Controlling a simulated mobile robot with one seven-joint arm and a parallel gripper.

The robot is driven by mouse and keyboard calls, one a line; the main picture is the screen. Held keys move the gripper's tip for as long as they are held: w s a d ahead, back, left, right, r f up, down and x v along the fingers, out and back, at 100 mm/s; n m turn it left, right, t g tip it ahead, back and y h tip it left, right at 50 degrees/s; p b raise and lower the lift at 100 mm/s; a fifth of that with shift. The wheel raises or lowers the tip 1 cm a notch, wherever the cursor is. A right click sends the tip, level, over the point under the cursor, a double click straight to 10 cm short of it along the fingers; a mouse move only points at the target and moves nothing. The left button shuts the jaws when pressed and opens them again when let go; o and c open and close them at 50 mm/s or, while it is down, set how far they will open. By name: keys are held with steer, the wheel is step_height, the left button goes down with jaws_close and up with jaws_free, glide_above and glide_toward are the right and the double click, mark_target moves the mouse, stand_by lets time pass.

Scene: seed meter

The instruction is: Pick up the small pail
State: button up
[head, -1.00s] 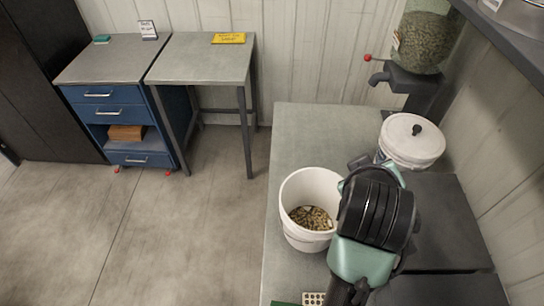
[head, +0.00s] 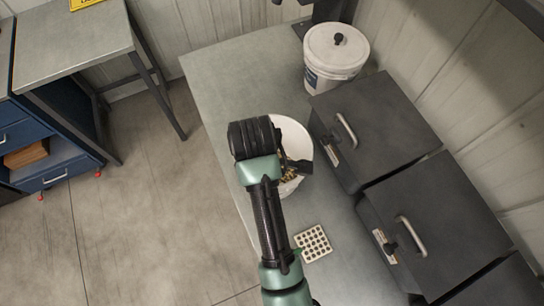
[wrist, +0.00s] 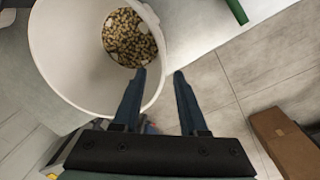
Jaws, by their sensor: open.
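A white open pail (head: 297,133) stands on the grey-green bench, partly hidden behind my arm in the head view. In the wrist view, the pail (wrist: 75,50) fills the upper left, with tan pellets (wrist: 130,38) on its bottom. My gripper (wrist: 160,72) is open at the pail's rim. Its left finger overlaps the pail's inside and its right finger is outside, with the rim between them. I cannot tell whether either finger touches the wall. In the head view my gripper (head: 296,166) is at the pail's near right side.
A lidded white bucket (head: 334,62) stands at the back of the bench (head: 225,75). Dark boxes with handles (head: 375,125) line the right side. A pale perforated plate (head: 313,243) lies in front of the pail. Open floor (head: 150,220) lies left of the bench.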

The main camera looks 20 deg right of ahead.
steer(key=shift+w+f+p, duration=0.15)
steer(key=shift+f+p, duration=0.3)
steer(key=shift+f, duration=1)
steer(key=shift+w+f+p, duration=0.1)
steer(key=shift+f+p, duration=0.3)
steer(key=shift+f, duration=1.05)
jaws_close()
steer(key=shift+r, duration=0.1)
